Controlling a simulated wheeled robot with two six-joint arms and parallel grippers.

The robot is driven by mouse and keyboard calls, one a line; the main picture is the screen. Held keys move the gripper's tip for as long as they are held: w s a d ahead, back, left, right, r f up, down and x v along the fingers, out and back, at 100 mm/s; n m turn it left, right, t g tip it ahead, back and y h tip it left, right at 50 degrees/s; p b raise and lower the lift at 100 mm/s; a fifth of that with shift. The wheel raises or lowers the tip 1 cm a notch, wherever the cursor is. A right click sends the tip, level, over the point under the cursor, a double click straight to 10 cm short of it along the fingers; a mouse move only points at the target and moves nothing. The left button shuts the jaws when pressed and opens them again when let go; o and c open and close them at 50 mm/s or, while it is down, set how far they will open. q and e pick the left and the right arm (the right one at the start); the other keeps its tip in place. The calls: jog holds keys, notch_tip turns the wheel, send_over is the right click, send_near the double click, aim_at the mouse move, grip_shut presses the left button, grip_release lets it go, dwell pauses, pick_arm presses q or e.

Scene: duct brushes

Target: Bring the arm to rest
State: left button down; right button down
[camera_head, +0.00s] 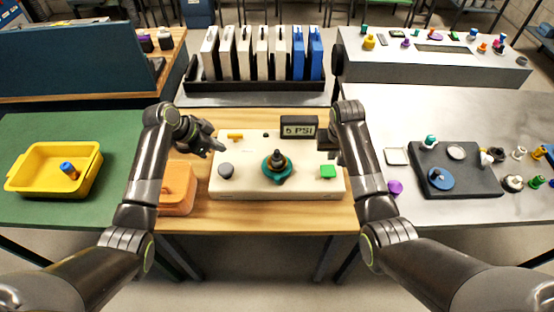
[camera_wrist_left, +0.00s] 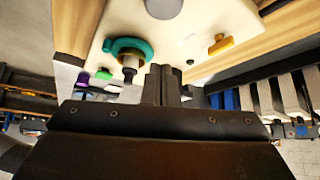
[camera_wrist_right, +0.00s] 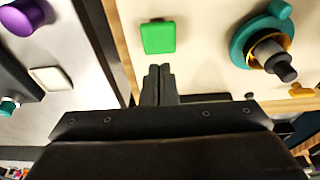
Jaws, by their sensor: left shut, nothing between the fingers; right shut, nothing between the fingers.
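My left gripper (camera_head: 218,147) is shut and empty above the left back part of a cream panel box (camera_head: 250,188). It also shows in the left wrist view (camera_wrist_left: 162,72), with its fingers together. My right gripper (camera_wrist_right: 158,72) is shut and empty near the right end of the box; in the head view my right arm (camera_head: 352,140) partly hides it. The box carries a teal ring with a dark knob (camera_head: 277,168), a green square button (camera_head: 328,171), a grey round knob (camera_head: 226,170) and a yellow handle (camera_head: 235,135).
A display reading "5 PSI" (camera_head: 299,128) stands behind the box. An orange case (camera_head: 178,190) is at its left. A yellow tray (camera_head: 84,192) holds a blue and orange piece. A dark board (camera_head: 470,180) with parts lies right. A rack (camera_head: 255,88) of white and blue panels stands behind.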

jog(key=shift+r, duration=0.45)
